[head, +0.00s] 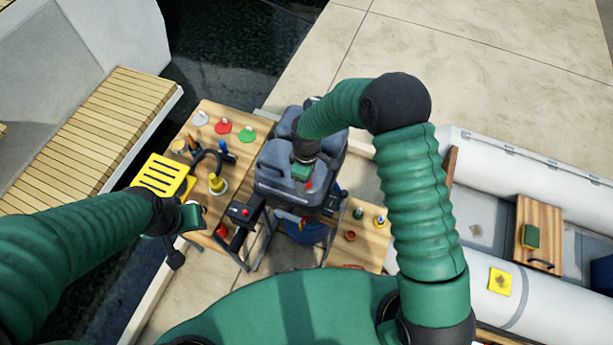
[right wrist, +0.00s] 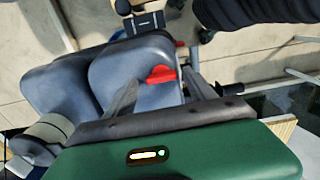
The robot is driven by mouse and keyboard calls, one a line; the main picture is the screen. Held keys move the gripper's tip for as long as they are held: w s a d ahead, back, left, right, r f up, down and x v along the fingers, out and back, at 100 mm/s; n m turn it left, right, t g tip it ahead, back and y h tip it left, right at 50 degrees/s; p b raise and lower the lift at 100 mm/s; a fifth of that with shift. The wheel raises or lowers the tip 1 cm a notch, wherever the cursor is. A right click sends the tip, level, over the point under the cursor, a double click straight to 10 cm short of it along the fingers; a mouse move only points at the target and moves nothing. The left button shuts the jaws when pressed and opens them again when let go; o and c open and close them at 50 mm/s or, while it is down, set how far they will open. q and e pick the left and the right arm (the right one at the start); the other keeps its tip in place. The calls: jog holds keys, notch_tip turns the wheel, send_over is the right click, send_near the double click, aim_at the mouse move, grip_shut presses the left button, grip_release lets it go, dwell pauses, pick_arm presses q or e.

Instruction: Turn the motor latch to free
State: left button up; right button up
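The dark grey outboard motor (head: 272,172) stands in the middle of the head view, at the end of the wooden bench. A small red lever (right wrist: 160,74), which looks like the motor latch, sits at the cowl's edge in the right wrist view. My right gripper (right wrist: 165,72) is open, its two grey fingers apart on either side of the red lever; I cannot tell whether they touch it. In the head view my right gripper (head: 304,180) is over the motor and partly hides it.
The wooden bench (head: 205,240) holds a yellow slotted block (head: 162,177), coloured discs and tools. A small wooden table (head: 365,250) with small fittings stands right of the motor. An inflatable boat (head: 480,180) lies at right. Dark water (head: 225,50) is behind the bench.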

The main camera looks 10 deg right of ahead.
jog(key=shift+r, duration=0.45)
notch_tip(320, 180, up, 16)
jog(key=b, duration=0.3)
jog(key=shift+b, duration=0.35)
jog(key=shift+f, duration=0.15)
jog(key=s+d+f+m+t+b, duration=0.1)
jog(key=s+d+f+m+b, duration=0.4)
jog(key=s+f, duration=0.2)
jog(key=s+d+f+m+t+b, duration=0.1)
jog(key=s+d+f+m+b, duration=0.3)
jog(key=s+f+m+b, duration=0.1)
notch_tip(320, 180, down, 2)
jog(key=s+m, duration=0.1)
jog(key=s, duration=0.1)
jog(key=shift+s+d+t, duration=0.3)
jog(key=shift+s+d, duration=0.1)
jog(key=shift+s, duration=0.1)
